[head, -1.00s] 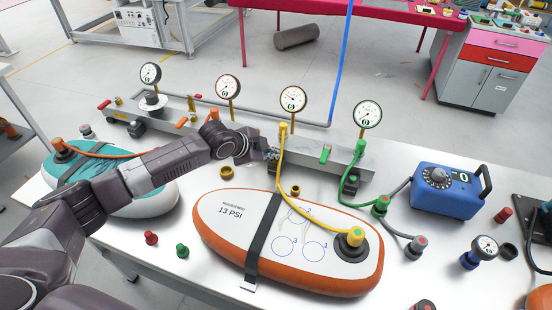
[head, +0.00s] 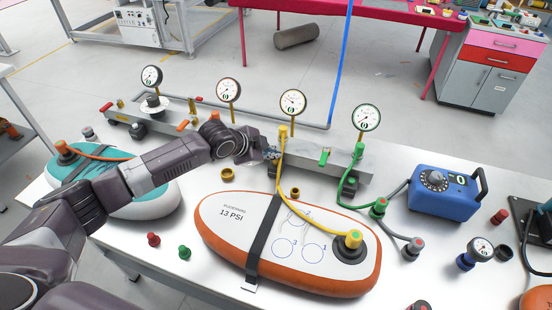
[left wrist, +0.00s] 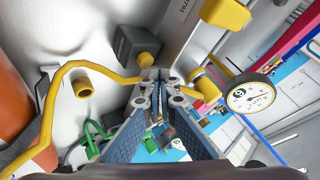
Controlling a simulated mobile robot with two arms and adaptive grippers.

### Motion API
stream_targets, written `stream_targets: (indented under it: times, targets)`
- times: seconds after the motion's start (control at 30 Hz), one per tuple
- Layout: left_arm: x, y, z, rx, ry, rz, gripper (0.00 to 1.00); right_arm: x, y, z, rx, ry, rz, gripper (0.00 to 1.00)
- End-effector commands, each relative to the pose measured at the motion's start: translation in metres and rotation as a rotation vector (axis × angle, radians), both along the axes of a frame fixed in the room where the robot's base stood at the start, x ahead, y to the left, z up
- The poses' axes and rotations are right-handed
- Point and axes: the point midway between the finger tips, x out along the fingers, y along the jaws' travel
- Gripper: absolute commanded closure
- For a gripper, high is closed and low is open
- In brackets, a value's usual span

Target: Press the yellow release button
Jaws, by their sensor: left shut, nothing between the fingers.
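In the left wrist view a dark grey block (left wrist: 134,44) carries a short yellow button (left wrist: 146,60). My left gripper (left wrist: 160,76) is shut and empty, its fingertips close beside the button. I cannot tell whether they touch it. In the head view my left gripper (head: 268,153) is at the front of the grey manifold (head: 300,154), by the yellow hose (head: 281,178). The button cannot be made out clearly there. My right gripper is not in view.
The orange-edged board (head: 221,206) lies in front of the manifold, with the yellow hose on its valve. Gauges (head: 293,102) stand above the manifold. A brass ring (head: 227,175) and the blue pump box (head: 446,194) are on the white table.

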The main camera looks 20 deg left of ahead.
Motion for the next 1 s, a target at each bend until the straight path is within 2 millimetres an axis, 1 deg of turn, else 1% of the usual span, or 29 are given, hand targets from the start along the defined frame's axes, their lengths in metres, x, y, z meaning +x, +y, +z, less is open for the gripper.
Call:
stream_targets:
  times: [0.27,0.37,0.73,0.83,1.0]
  targets:
    - [0.000,0.000,0.002,-0.001,0.000,-0.001,1.00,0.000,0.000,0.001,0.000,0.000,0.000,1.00]
    - [0.000,0.000,0.009,-0.001,-0.001,0.000,1.00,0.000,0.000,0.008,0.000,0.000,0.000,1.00]
    - [0.000,0.000,0.046,-0.001,0.000,-0.001,1.00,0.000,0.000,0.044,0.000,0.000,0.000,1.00]
    - [0.000,0.000,0.051,-0.001,0.000,-0.001,1.00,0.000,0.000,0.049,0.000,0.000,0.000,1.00]
    - [0.000,0.000,0.049,-0.001,0.000,-0.001,1.00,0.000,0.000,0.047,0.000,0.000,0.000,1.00]
